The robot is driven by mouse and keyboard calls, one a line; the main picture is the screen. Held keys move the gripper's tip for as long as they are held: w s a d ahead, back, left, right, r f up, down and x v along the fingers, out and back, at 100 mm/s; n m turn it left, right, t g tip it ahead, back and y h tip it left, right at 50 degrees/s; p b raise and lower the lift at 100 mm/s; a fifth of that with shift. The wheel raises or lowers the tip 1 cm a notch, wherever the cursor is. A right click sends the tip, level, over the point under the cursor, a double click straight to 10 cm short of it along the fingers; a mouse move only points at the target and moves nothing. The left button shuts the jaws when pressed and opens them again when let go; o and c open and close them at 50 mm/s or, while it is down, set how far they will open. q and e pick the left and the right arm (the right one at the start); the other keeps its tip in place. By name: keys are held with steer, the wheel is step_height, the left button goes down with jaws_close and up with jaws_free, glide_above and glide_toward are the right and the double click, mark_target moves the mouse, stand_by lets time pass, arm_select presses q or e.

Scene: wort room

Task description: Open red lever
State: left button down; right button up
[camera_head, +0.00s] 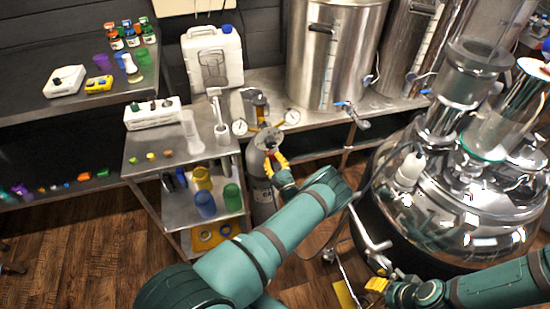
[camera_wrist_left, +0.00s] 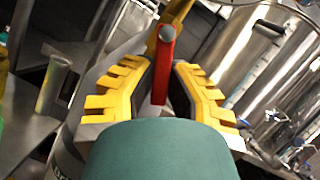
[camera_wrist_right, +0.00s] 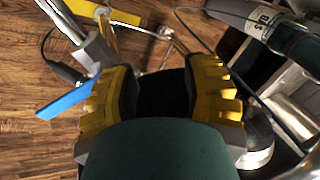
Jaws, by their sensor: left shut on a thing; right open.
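The red lever (camera_wrist_left: 163,62) stands between the yellow-padded jaws of my left gripper (camera_wrist_left: 158,88) in the left wrist view, with its round end upward. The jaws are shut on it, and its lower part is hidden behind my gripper. In the head view my left gripper (camera_head: 275,163) is at the top of a grey gas cylinder (camera_head: 261,190), below a regulator with two round gauges (camera_head: 291,117). My right gripper (camera_head: 377,285) is low at the right, beside the big steel vessel. In the right wrist view (camera_wrist_right: 160,85) its jaws are apart, with nothing seen between them.
A metal shelf cart (camera_head: 150,163) with coloured cups stands left of the cylinder. A steel tank (camera_head: 330,60) stands behind it on a bench. The shiny vessel (camera_head: 440,215) fills the right side. A blue handle (camera_wrist_right: 66,100) is close to my right gripper. Wooden floor shows at lower left.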

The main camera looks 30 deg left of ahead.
arm_select(q)
steer(key=shift+s+a+m+t, duration=0.2)
steer(key=shift+m+t, duration=0.1)
steer(key=shift+m, duration=0.4)
steer(key=c, duration=1.2)
jaws_free()
steer(key=shift+c, duration=0.2)
steer(key=shift+d+f, duration=0.1)
steer(key=v, duration=1.1)
steer(key=shift+s+d, duration=0.25)
steer(key=shift+s, duration=0.05)
steer(key=shift+f, duration=0.15)
